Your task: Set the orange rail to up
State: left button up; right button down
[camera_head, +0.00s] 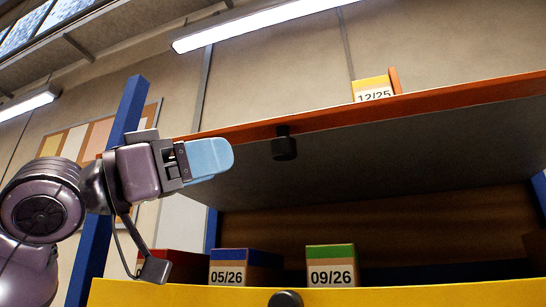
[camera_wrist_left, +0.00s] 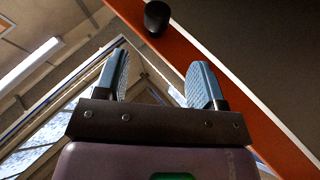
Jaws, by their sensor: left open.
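The orange rail (camera_head: 420,102) runs along the front edge of the upper shelf, with a black knob (camera_head: 284,143) hanging at its lower edge. My left gripper (camera_head: 218,156) is open and empty, to the left of the knob and apart from it. In the left wrist view the orange rail (camera_wrist_left: 245,112) slants behind the right finger, and the knob (camera_wrist_left: 157,17) shows at the top, beyond my two spread blue fingers (camera_wrist_left: 158,78). Whether the rail is up or down I cannot tell. My right gripper is not in view.
A yellow rail (camera_head: 400,296) with its own black knob (camera_head: 286,299) fronts the lower shelf. Boxes marked 05/26 (camera_head: 228,273) and 09/26 (camera_head: 331,273) stand behind it. A 12/25 box (camera_head: 373,91) stands above the orange rail. A blue upright (camera_head: 124,120) rises behind my left arm.

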aim_at(273, 148)
pick_arm(q)
jog(key=shift+n, duration=0.4)
jog(key=x, duration=0.3)
jog(key=p+x, duration=0.1)
jog(key=x, duration=0.5)
jog(key=shift+s+d+f+p, duration=0.1)
jog(key=shift+s+d+p, duration=0.15)
jog(key=shift+p, duration=0.15)
jog(key=shift+w+d+r, duration=0.2)
jog(key=shift+w+d, duration=0.2)
jog(key=shift+d, duration=0.15)
jog(key=shift+w+d+r, duration=0.1)
jog(key=shift+d, duration=0.15)
jog(key=shift+c, duration=0.3)
jog(key=c, duration=0.7)
grip_shut()
